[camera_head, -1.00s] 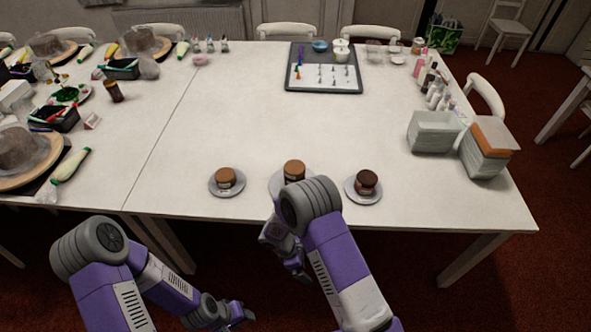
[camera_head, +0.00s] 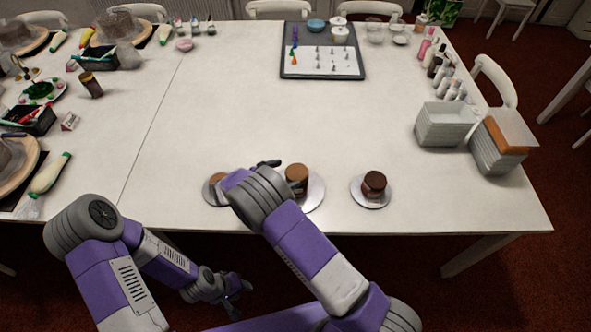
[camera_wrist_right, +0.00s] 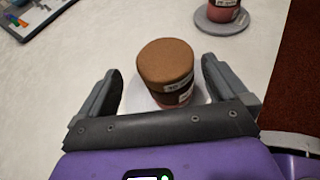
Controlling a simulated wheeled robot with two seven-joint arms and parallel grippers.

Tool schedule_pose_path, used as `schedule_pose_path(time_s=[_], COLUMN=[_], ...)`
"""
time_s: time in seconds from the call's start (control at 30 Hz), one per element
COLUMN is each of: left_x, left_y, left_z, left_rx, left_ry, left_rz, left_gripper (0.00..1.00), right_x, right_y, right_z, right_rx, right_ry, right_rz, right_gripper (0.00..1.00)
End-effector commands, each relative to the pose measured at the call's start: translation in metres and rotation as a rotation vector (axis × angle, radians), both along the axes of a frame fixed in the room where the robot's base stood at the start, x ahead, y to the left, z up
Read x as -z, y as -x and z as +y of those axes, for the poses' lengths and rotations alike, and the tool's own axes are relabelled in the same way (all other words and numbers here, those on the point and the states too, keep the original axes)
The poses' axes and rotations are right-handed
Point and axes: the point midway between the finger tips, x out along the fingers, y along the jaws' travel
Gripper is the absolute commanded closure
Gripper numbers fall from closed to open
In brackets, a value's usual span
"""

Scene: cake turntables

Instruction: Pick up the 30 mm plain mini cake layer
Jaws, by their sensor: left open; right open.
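Three small round cakes stand on round bases along the table's front: a light brown one (camera_head: 217,188) at left, partly behind my right arm, a brown one (camera_head: 297,174) in the middle, and a dark brown one (camera_head: 374,181) at right. Their labels are too small to read, so I cannot tell which is the 30 mm plain layer. In the right wrist view a brown-topped cake (camera_wrist_right: 166,64), seemingly the middle one, stands between the open fingers of my right gripper (camera_wrist_right: 161,72), with gaps beside it. My left gripper (camera_head: 236,294) is open and empty, below the table's front edge.
A dark tray (camera_head: 286,68) with piping tips lies at the back. Bottles (camera_head: 440,70) line the right edge. The middle of the table is clear.

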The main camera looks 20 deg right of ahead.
Motion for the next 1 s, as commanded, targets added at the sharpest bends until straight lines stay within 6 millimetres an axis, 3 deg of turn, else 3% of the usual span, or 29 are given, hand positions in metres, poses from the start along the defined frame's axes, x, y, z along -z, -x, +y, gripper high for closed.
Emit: schedule_pose_path(time_s=[0.4, 0.63, 0.9, 1.0], left_x=[0.003, 0.003, 0.003, 0.003], left_y=[0.000, 0.000, 0.000, 0.000], left_z=[0.000, 0.000, 0.000, 0.000], left_rx=[0.000, 0.000, 0.000, 0.000], left_ry=[0.000, 0.000, 0.000, 0.000], left_rz=[-0.001, -0.001, -0.001, -0.001], left_gripper=[0.57, 0.57, 0.57, 0.57], right_x=[0.024, 0.024, 0.024, 0.024], right_y=[-0.012, -0.014, -0.013, -0.013], right_z=[-0.044, -0.046, -0.046, -0.046], right_rx=[0.001, -0.001, -0.001, 0.000], right_ry=[-0.001, -0.002, -0.001, -0.001], right_rz=[0.000, 0.000, -0.001, -0.001], right_gripper=[0.00, 0.00, 0.40, 0.43])
